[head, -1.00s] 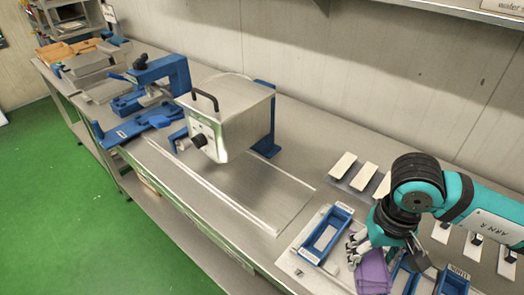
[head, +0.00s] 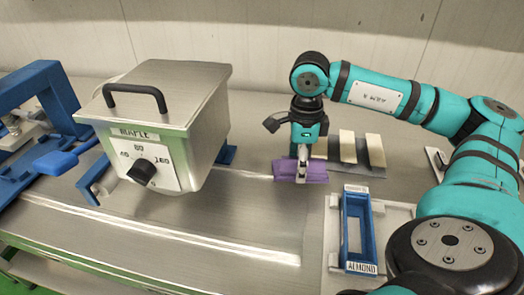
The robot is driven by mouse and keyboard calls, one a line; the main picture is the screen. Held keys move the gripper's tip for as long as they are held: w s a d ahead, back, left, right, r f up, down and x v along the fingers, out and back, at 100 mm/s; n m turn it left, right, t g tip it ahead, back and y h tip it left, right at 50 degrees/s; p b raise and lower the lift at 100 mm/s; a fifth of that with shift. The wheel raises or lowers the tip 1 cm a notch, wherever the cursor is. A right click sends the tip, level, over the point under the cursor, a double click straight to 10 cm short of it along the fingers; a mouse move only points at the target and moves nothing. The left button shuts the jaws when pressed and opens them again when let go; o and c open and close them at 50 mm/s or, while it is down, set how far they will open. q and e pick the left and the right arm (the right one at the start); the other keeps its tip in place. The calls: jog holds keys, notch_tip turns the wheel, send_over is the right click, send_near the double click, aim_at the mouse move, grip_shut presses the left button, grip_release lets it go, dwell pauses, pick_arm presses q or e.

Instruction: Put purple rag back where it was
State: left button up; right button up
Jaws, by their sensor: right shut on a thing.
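The purple rag (head: 312,172) hangs in my right gripper (head: 301,168), which is shut on it. In the head view the gripper points down over the steel worktop, right of the kettle. The rag spreads out on both sides of the fingers. I cannot tell whether it touches the worktop. The left gripper is not in the picture.
The steel kettle (head: 207,115) with a black handle and dial stands left of the gripper. A blue almond bin (head: 348,243) sits on a white board (head: 398,217) to the right. Pale blocks (head: 376,150) lie behind the rag. Bare worktop (head: 265,215) lies in front.

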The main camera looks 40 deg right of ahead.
jog(key=shift+w+d+f+m, duration=0.2)
jog(key=shift+d+m, duration=0.2)
jog(key=shift+m, duration=0.2)
jog(key=shift+w+d+r+m, duration=0.1)
jog(key=shift+w+d+m, duration=0.1)
jog(key=shift+m, duration=0.1)
jog(key=w, duration=0.2)
jog(key=w+d+p, duration=0.1)
jog(key=w, duration=0.1)
jog(key=w+d, duration=0.1)
jog(key=w, duration=0.2)
jog(key=shift+d+p, duration=0.1)
jog(key=shift+p, duration=0.3)
jog(key=p, duration=0.1)
send_over(272, 146)
jog(key=shift+s+f, duration=0.3)
jog(key=shift+f, duration=0.35)
jog(key=shift+w+f, duration=0.1)
jog(key=shift+w, duration=0.1)
jog(key=shift+f+p, duration=0.3)
jog(key=shift+f, duration=0.05)
notch_tip(272, 146, down, 2)
jog(key=shift+f, duration=0.4)
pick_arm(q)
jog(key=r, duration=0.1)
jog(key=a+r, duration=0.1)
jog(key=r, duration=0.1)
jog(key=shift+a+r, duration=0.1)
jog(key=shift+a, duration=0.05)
